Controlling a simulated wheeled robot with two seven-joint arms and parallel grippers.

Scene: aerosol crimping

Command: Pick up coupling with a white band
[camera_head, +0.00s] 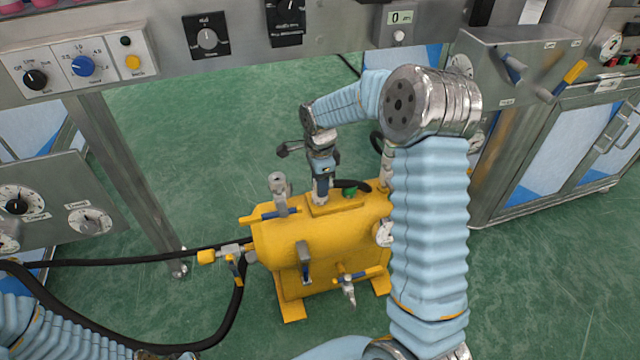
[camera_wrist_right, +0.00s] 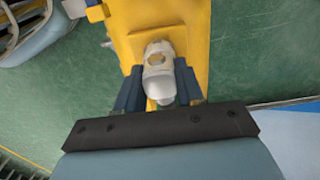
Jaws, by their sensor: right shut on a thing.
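My right gripper (camera_head: 322,190) points down over the top of the yellow tank (camera_head: 280,245), near its raised yellow block. In the right wrist view its two dark blue fingers (camera_wrist_right: 159,80) are closed on both sides of a pale grey-white coupling (camera_wrist_right: 158,60). The coupling has a rounded end and a brownish opening or mark. It lies over the yellow block; I cannot tell whether it still touches it. In the head view the fingers mostly hide it, and a white band cannot be made out clearly.
A grey upright fitting (camera_head: 279,187) and a green-topped part (camera_head: 350,191) stand on the tank. Blue-handled valves (camera_head: 304,262) are on its front. Black hoses (camera_head: 130,259) run left. Panels with knobs (camera_head: 83,66) and a metal frame surround it. Green floor lies open behind.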

